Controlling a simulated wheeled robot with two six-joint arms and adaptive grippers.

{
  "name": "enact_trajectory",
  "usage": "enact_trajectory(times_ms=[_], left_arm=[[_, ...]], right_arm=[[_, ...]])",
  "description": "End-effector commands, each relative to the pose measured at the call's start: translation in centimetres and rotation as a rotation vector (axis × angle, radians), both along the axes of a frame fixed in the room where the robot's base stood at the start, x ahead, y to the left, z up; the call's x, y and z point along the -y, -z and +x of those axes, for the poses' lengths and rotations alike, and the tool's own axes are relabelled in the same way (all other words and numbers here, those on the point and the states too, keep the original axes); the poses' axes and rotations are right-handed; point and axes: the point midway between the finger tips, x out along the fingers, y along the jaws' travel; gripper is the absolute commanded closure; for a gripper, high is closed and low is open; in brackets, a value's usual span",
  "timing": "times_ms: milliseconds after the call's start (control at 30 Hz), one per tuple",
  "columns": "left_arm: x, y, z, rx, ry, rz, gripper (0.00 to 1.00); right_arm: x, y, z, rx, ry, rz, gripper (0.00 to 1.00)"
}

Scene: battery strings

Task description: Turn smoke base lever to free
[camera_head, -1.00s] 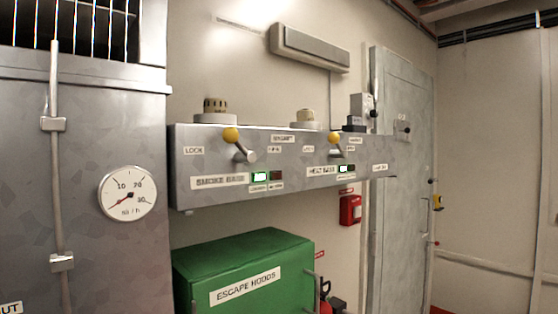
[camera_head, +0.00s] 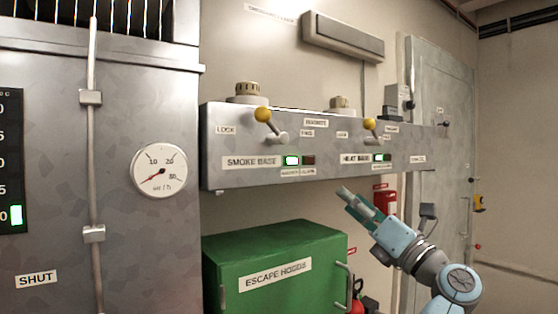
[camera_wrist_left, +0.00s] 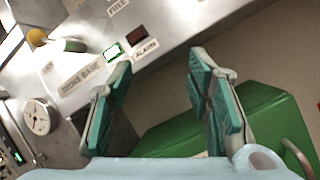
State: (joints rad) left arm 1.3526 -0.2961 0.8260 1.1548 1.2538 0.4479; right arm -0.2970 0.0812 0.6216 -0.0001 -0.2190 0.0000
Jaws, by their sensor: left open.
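The smoke base lever (camera_head: 262,114) has a yellow ball knob and a short metal shaft on the grey panel (camera_head: 221,176). Its knob points up and left, toward the LOCK label (camera_head: 226,130); the FREE label (camera_head: 307,133) is to its right. A SMOKE BASE label (camera_head: 250,162) and a lit green lamp (camera_head: 292,160) are below. My left gripper (camera_head: 354,199) is open and empty, below the panel and right of the lever, apart from it. In the left wrist view the gripper (camera_wrist_left: 160,85) shows spread teal fingers, with the lever knob (camera_wrist_left: 37,37) at upper left. My right gripper is not in view.
The similar heat base lever (camera_head: 370,124) stands to the right on the same panel. A green ESCAPE HOODS box (camera_head: 228,292) is below. A grey cabinet with a gauge (camera_head: 159,171) is at left. A red box (camera_head: 385,201) hangs behind my arm.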

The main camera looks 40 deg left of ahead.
Motion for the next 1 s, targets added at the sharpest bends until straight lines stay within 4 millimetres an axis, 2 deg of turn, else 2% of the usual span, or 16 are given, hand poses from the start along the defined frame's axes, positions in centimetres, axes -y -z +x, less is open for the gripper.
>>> enact_trajectory(times_ms=[33, 100, 200, 233, 367, 467, 567, 700, 900, 1000], left_arm=[[0.2, -4.7, -3.8, 0.197, 0.021, -0.169, 0.55], [0.8, -8.8, -8.3, 0.4, 0.065, -0.386, 0.55], [1.9, -11.5, -12.2, 0.551, 0.123, -0.574, 0.55], [2.1, -11.9, -12.8, 0.573, 0.133, -0.605, 0.55], [2.0, -12.8, -13.2, 0.599, 0.149, -0.653, 0.55], [0.8, -13.2, -12.7, 0.597, 0.147, -0.651, 0.55], [-0.6, -13.5, -12.5, 0.596, 0.142, -0.646, 0.55], [-1.6, -13.7, -11.7, 0.593, 0.148, -0.647, 0.55], [-3.2, -13.7, -11.9, 0.594, 0.14, -0.645, 0.55], [-6.4, -12.9, -11.1, 0.6, 0.137, -0.638, 0.55]], right_arm=[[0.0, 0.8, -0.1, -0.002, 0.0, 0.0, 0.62], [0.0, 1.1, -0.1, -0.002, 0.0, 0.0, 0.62], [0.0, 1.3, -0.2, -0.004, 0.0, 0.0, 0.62], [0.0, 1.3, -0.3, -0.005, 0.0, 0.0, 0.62], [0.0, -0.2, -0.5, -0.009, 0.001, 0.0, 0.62], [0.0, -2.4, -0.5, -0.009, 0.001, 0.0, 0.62], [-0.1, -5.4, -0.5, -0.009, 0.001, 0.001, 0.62], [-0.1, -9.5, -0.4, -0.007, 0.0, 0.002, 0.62], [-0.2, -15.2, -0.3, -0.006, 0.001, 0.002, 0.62], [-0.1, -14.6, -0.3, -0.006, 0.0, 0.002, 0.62]])
